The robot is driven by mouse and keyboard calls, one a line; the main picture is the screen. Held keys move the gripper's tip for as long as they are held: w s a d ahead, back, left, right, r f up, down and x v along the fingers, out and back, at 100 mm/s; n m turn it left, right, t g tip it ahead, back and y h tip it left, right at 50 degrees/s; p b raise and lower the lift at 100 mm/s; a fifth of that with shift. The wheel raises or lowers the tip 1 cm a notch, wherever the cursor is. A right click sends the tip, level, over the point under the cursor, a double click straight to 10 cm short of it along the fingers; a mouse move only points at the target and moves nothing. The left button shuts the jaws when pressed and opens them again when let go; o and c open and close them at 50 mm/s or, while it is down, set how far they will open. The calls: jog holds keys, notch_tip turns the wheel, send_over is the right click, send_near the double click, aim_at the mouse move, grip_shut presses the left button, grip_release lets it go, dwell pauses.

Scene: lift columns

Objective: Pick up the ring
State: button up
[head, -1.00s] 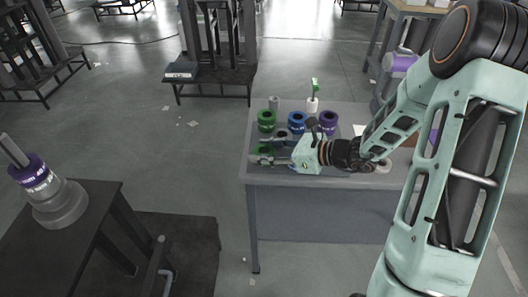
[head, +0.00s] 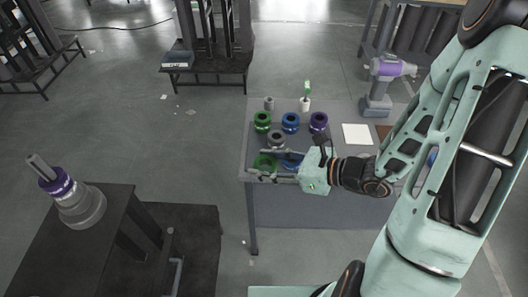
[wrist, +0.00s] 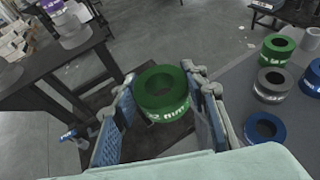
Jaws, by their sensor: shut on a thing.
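My gripper (head: 266,164) is shut on a green ring (wrist: 163,95) with white lettering. In the wrist view, the ring sits between both finger pads, with its hole facing up. In the head view, the same green ring (head: 264,160) is at the table's front left corner, partly covered by the fingers. The wrist view shows floor and a dark stand behind it. A second green ring (head: 262,121), a blue ring (head: 290,121) and a purple ring (head: 318,121) stand in a back row. A grey ring (head: 276,139) is in front of them. Another blue ring (wrist: 265,130) is partly hidden by my gripper in the head view.
The grey table (head: 300,205) also holds a purple and grey drill (head: 382,85), a white sheet (head: 356,134), a small grey cylinder (head: 269,103) and a white pot with a green top (head: 305,103). A black stand (head: 95,235) at left carries a post with a purple ring (head: 56,182).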

jog(key=s+r+p, duration=0.1)
jog(key=p, duration=0.2)
jog(key=shift+p, duration=0.35)
jog(key=shift+s+f+p, duration=0.15)
jog(key=shift+s+p, duration=0.15)
jog(key=shift+p, duration=0.7)
